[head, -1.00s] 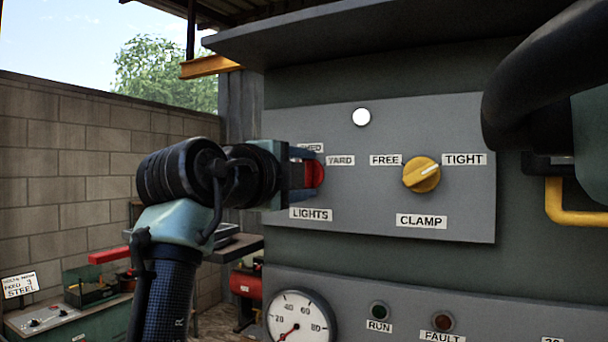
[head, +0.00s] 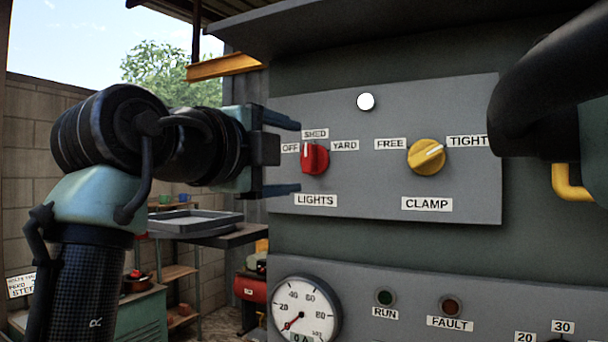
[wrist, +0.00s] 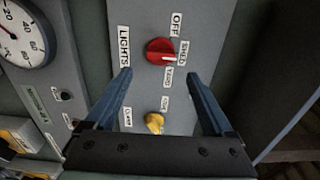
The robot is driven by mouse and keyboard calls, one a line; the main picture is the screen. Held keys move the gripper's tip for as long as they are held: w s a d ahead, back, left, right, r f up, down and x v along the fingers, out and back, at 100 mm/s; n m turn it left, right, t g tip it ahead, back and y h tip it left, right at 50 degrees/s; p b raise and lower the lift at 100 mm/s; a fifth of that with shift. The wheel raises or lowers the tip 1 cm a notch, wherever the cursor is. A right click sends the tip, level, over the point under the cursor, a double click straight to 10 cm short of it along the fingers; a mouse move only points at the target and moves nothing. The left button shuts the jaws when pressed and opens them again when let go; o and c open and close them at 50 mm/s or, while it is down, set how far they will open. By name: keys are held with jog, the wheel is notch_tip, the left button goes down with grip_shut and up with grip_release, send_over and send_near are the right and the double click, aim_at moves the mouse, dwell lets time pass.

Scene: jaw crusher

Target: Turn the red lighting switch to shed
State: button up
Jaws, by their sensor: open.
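The red lighting switch (head: 315,158) sits on the grey upper panel above the LIGHTS label, with OFF at its left, SHED above and YARD at its right. Its white mark points up toward SHED; in the wrist view the red knob (wrist: 160,51) also has its mark facing the SHED label. My gripper (head: 298,156) is open and empty, to the left of the switch in the head view, its fingers apart above and below knob height. In the wrist view my gripper (wrist: 158,75) has clear space between its fingers, and the knob lies beyond the tips.
A yellow CLAMP knob (head: 426,157) is right of the switch, its mark toward TIGHT. A white lamp (head: 366,101) is above. A black pipe (head: 550,85) juts out at the right. A gauge (head: 304,310) and RUN and FAULT lamps are on the lower panel.

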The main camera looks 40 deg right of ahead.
jog(key=b+v, duration=0.2)
jog(key=v, duration=0.4)
jog(key=shift+a, duration=0.1)
jog(key=w+a+f+n+t+y, duration=0.1)
jog(key=a+f+n+t+y, duration=0.15)
jog(key=a+n+t, duration=0.55)
jog(key=w+a+f+n+t+y, duration=0.1)
jog(key=a+f+n+t+y, duration=0.15)
jog(key=a+n+t, duration=0.55)
jog(key=s+a+n+t+y, duration=0.4)
jog(key=s+a+n+y, duration=0.3)
jog(key=n, duration=0.8)
jog(key=s+y, duration=0.3)
jog(key=y, duration=0.1)
jog(key=shift+a+f+n+t+y, duration=0.25)
jog(key=shift+f+n+t+y, duration=0.05)
jog(key=shift+f, duration=0.05)
jog(key=shift+s, duration=0.1)
